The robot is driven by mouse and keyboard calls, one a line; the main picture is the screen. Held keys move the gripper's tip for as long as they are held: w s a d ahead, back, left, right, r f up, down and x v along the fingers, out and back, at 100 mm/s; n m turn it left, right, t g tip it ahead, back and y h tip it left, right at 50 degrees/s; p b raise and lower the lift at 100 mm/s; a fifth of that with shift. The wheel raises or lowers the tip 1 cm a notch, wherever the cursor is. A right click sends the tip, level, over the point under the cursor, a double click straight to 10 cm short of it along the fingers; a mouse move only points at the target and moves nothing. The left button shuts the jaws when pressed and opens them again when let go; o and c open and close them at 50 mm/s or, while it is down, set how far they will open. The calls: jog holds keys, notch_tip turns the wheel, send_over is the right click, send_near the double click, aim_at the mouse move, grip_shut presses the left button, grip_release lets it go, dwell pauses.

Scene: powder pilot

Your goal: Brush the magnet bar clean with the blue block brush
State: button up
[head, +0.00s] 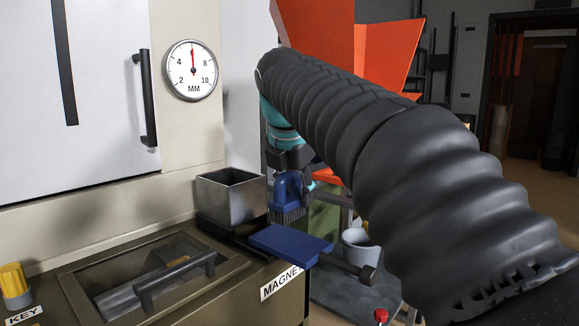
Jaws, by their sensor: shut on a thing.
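The blue block brush (287,192) is held in my gripper (291,170), block up and dark bristles (288,213) down. My gripper is shut on the block; my thick black-sleeved arm hides part of it. The brush hangs above the back of a flat blue plate (290,241) at the counter's right edge, over the MAGNET label (281,281). A dark bar with a knob (367,275) sticks out rightward from the plate; it appears to be the magnet bar. Much of the bar is hidden, and I cannot tell whether the bristles touch anything.
A grey open metal box (231,195) stands just left of the brush. A glazed hatch with a black handle (176,280) lies in the counter front. A yellow knob (13,284) is at far left. A grey bucket (359,248) stands behind the bar. A round gauge (191,70) hangs above.

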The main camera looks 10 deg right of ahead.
jog(key=shift+r, duration=1.8)
